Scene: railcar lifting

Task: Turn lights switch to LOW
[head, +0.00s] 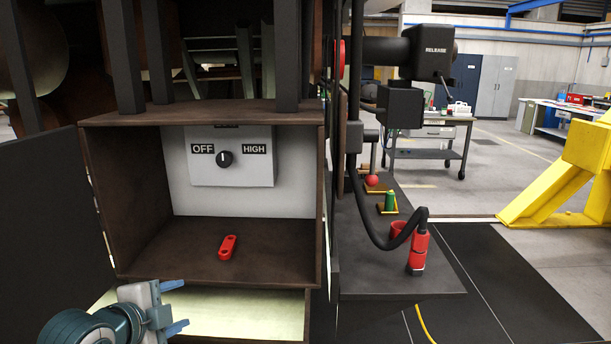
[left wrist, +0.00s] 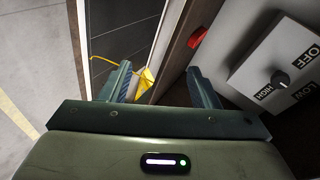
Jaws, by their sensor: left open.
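The lights switch (head: 225,160) is a round black knob on a light grey panel (head: 262,170) inside an open box. Its pale mark stands vertical in the head view. OFF is left of the knob and HIGH right; a label above is mostly hidden by the box's top edge. In the left wrist view the knob (left wrist: 279,82) has OFF, HIGH and LOW labels (left wrist: 292,97) around it. My left gripper (head: 175,306) is open and empty, low in front of the box at its left, apart from the knob. My right gripper is not in view.
A red tag-like piece (head: 228,247) lies on the box floor. The box's dark door (head: 55,205) stands open at left. Right of the box, a shelf (head: 365,280) holds a red cylinder (head: 417,254) with a black hose. The box interior before the panel is otherwise clear.

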